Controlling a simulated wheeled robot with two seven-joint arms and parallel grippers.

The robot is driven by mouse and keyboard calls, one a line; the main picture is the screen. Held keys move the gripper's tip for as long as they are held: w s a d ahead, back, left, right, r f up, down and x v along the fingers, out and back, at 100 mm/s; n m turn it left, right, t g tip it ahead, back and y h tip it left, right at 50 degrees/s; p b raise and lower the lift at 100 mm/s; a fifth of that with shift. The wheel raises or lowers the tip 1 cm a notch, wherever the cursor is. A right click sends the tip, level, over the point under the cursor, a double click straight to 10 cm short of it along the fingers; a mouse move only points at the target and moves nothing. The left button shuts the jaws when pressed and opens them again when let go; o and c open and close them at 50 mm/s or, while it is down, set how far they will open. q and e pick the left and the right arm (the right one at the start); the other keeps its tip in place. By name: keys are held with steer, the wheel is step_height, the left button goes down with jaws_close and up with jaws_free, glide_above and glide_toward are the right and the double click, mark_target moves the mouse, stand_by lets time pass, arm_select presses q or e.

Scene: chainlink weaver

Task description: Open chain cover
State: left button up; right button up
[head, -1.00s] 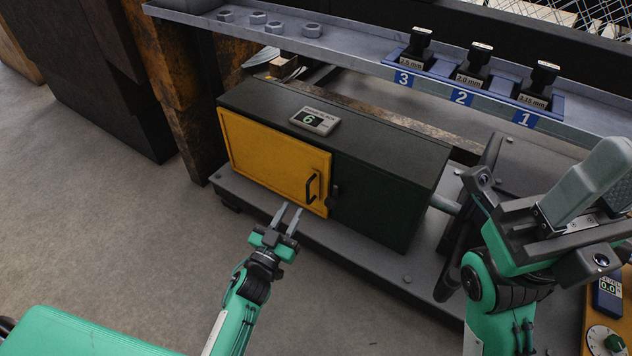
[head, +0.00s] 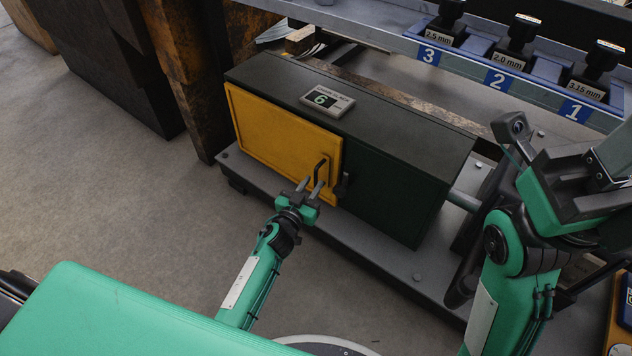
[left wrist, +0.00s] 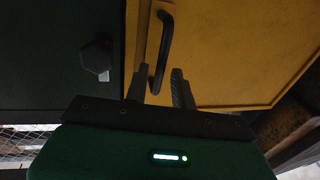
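The yellow chain cover (head: 280,137) is a flat door on the front left of a dark green box (head: 400,160); it looks closed. Its black bar handle (head: 321,171) is near the door's right edge. My left gripper (head: 309,188) is at the handle's lower part. In the left wrist view the handle (left wrist: 164,45) runs down between the two open fingers (left wrist: 158,88), with visible gaps. The yellow door (left wrist: 235,50) fills the right side there.
A dark knob (head: 342,186) sits on the box just right of the door. A shelf (head: 390,40) with numbered blue holders is behind.

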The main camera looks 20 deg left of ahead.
mark_target(315, 180)
arm_select(q)
steer(key=shift+w+d+b, duration=0.15)
steer(key=shift+w+b, duration=0.05)
steer(key=shift+w, duration=0.6)
steer(key=shift+w+d+b, duration=0.1)
steer(key=shift+w+b, duration=0.05)
steer(key=shift+w, duration=0.6)
jaws_close()
